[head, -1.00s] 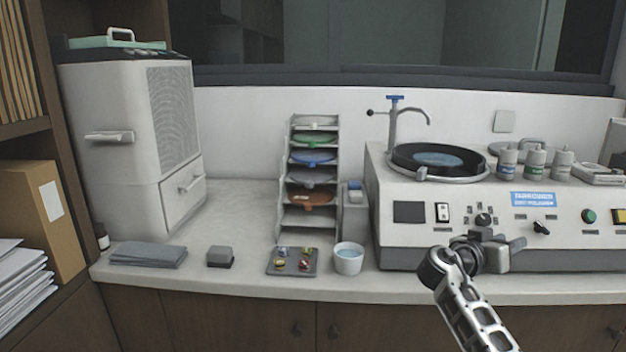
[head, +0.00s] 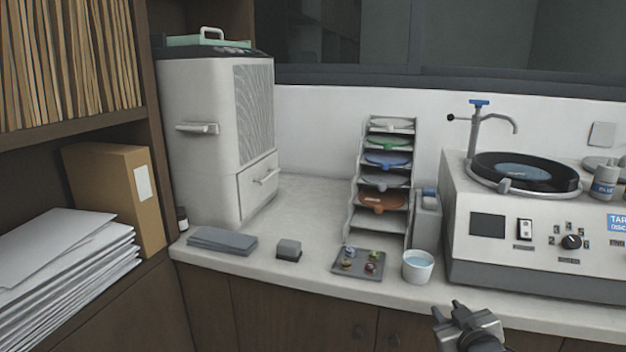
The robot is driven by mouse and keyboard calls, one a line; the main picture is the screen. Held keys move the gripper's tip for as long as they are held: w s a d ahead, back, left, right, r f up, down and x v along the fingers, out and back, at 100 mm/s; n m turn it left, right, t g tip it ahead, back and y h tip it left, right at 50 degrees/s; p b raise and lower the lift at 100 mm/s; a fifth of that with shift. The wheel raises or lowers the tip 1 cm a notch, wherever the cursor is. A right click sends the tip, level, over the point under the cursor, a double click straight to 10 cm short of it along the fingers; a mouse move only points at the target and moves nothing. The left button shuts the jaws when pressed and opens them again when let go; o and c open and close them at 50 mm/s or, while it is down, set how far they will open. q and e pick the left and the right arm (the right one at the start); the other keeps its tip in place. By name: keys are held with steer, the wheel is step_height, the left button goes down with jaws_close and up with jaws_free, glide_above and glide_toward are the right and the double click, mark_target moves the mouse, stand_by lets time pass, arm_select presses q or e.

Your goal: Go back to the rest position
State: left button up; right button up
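My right gripper (head: 449,309) shows at the bottom edge of the head view, right of centre. It is in front of the counter's front edge, below and to the right of a white cup (head: 418,266) of bluish liquid. Its two fingertips look a little apart, with nothing seen between them. Most of my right arm is cut off by the bottom of the picture. My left gripper is not in view.
The counter (head: 310,277) holds a grinding machine (head: 470,260), a disc rack (head: 384,180), a small tray (head: 345,268) with several small pieces, a grey block (head: 289,250), a folded cloth (head: 222,241) and a white press cabinet (head: 200,140). A shelf with papers (head: 70,260) stands left.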

steer(key=s+a+f+g+y, duration=0.1)
steer(key=s+a+f, duration=0.3)
steer(key=s, duration=0.6)
steer(key=s+a+f+g+y, duration=0.1)
steer(key=s+a+f, duration=0.3)
steer(key=s, duration=0.6)
steer(key=s+a+f+g+y, duration=0.1)
steer(key=s+a+f, duration=0.4)
steer(key=s, duration=0.5)
steer(key=shift+f+m+g, duration=0.2)
steer(key=shift+m+g, duration=0.2)
steer(key=shift+g, duration=0.5)
